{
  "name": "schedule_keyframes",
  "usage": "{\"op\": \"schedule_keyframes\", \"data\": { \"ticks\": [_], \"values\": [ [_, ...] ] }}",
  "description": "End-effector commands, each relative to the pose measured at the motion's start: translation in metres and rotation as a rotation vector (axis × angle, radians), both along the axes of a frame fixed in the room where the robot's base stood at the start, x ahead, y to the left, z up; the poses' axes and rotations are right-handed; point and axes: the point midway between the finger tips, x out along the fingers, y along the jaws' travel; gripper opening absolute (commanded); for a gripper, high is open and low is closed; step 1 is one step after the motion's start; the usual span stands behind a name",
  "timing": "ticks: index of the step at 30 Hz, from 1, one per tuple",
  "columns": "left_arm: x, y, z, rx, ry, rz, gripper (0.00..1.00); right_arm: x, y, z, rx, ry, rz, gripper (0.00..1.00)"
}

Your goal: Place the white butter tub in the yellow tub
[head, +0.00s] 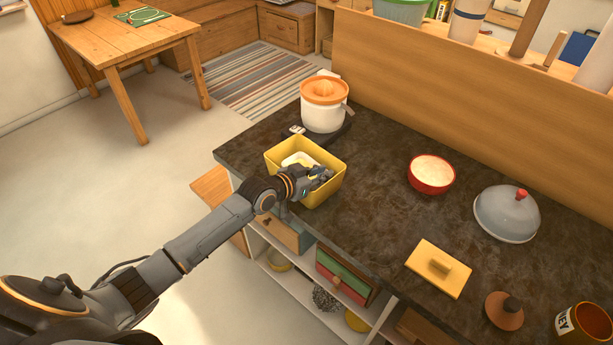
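The yellow tub (327,187) stands on the dark counter near its left end, open at the top. A white object (297,159), apparently the white butter tub, shows inside it toward the far left side; its lower part is hidden. My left gripper (323,174) is over the right part of the yellow tub, with its fingers at or inside the opening. The white object shows to the left of the fingers, and I see nothing clearly between them. The fingers are too small and dark to tell open from shut. My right gripper is not in view.
An orange-topped white juicer (324,105) stands just behind the yellow tub. A red bowl (432,174), a grey dome with a red knob (507,213), a yellow lid-like piece (438,268) and a brown lid (503,310) lie to the right. Bare counter separates them.

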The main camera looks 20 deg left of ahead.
Motion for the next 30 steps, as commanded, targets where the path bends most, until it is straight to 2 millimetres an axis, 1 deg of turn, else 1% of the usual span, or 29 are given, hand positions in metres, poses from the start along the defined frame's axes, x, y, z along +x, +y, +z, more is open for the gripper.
{"op": "schedule_keyframes", "data": {
  "ticks": [1,2,4,12,18,23,30],
  "values": [
    [0.000,0.000,0.012,-0.001,-0.002,0.000,0.15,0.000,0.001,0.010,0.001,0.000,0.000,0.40],
    [-0.006,0.002,0.006,0.000,0.001,0.000,0.15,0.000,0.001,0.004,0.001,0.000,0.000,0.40],
    [-0.016,0.007,0.010,0.001,0.001,-0.001,0.15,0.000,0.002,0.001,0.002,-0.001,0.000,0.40],
    [-0.064,0.028,0.030,0.004,0.001,0.000,0.15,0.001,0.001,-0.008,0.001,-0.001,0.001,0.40],
    [-0.091,0.040,0.043,0.002,0.001,0.001,0.15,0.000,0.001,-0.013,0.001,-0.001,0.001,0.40],
    [-0.101,0.043,0.050,0.001,0.001,0.000,0.15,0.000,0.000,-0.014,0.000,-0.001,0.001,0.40],
    [-0.102,0.044,0.051,-0.001,0.000,0.000,0.15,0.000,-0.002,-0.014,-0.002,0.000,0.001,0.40]
  ]
}}
